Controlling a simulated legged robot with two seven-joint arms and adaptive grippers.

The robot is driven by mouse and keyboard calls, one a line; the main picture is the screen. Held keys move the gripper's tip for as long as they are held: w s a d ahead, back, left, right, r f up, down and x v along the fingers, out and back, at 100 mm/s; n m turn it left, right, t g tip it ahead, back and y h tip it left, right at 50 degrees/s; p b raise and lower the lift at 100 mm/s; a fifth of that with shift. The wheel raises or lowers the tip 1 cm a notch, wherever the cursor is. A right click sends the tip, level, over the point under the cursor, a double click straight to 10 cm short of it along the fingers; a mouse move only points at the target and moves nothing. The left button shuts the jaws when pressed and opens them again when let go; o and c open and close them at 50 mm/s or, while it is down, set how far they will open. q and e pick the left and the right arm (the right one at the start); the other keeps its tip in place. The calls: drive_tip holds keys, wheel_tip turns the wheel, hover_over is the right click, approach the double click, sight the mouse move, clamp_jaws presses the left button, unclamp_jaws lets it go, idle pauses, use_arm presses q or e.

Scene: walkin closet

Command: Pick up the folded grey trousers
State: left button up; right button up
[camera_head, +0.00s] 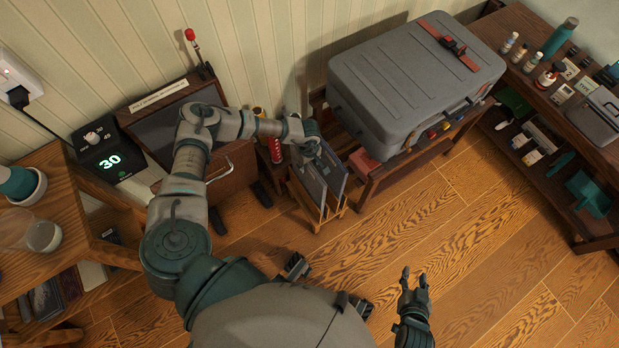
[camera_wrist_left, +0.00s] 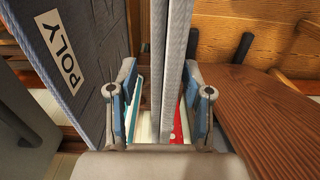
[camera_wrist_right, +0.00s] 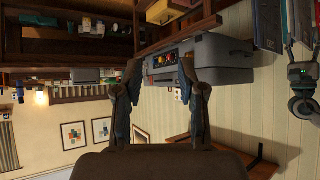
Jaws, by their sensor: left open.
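Folded light-grey cloth, seemingly the grey trousers (camera_wrist_left: 175,60), stands upright as narrow layers between the fingers of my left gripper (camera_wrist_left: 163,95) in the left wrist view. The fingers are apart, one on each side of the cloth; contact is unclear. In the head view my left gripper (camera_head: 309,147) is above a small wooden rack (camera_head: 321,216) holding upright grey folded pieces; I cannot tell which is the trousers there. My right gripper (camera_head: 414,287) is open and empty above the floor, far from the rack; it also shows in the right wrist view (camera_wrist_right: 159,75).
A dark grey panel labelled POLY (camera_wrist_left: 65,50) stands left of the left fingers. A grey suitcase (camera_head: 415,80) lies on a wooden bench right of the rack. A red bottle (camera_head: 276,150) is left of it. The floor (camera_head: 480,260) at right is clear.

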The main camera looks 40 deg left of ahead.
use_arm(q)
drive_tip(key=shift+a+r, duration=0.1)
drive_tip(key=shift+c, duration=1)
drive_tip(key=shift+a, duration=0.15)
clamp_jaws()
drive_tip(key=shift+r, duration=0.1)
